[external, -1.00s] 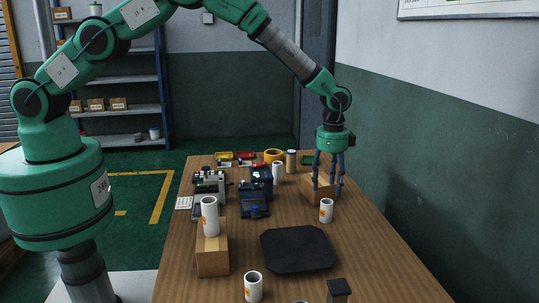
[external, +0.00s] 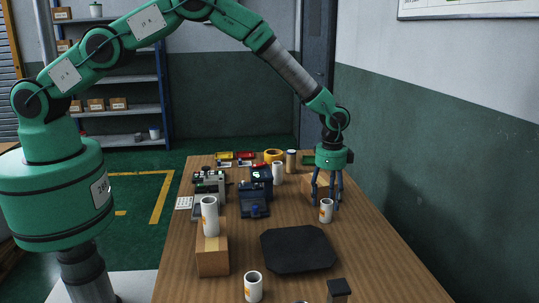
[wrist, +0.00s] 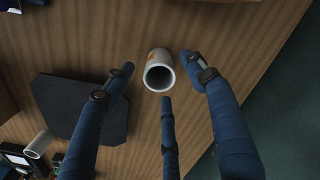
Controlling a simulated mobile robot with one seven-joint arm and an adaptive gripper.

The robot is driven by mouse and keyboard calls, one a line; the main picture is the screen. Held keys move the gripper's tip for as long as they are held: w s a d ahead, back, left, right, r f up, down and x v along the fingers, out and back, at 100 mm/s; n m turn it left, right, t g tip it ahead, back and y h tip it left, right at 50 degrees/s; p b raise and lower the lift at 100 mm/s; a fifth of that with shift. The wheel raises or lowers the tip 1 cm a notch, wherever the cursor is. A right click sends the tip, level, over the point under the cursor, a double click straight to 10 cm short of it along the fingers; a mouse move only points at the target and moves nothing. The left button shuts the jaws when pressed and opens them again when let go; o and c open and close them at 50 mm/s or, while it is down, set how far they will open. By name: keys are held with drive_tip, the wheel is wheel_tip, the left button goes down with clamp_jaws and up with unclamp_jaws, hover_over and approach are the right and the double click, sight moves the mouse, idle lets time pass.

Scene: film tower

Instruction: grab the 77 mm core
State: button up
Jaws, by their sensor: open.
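Several white cores with orange marks stand about the table, and I cannot read which is 77 mm. One core (external: 326,214) stands upright on the table at right of centre, below my gripper (external: 326,203). In the wrist view this core (wrist: 159,72) shows its open, hollow end between my three spread blue fingertips (wrist: 159,77). My gripper is open and no finger clearly touches it. Another core (external: 209,218) stands on a wooden block (external: 212,256), one core (external: 253,288) is at the front, and one white core (external: 278,173) stands farther back.
A black plate (external: 298,248) lies on the table in front of the core under my gripper. A dark blue device (external: 253,200) stands to the left. A yellow roll (external: 273,155) is at the back. Bare wood lies right of my gripper, with the wall beyond.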

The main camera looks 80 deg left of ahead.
sight(326, 209)
drive_tip(key=shift+f, duration=2.3)
drive_tip(key=shift+c, duration=0.3)
drive_tip(key=c, duration=1.2)
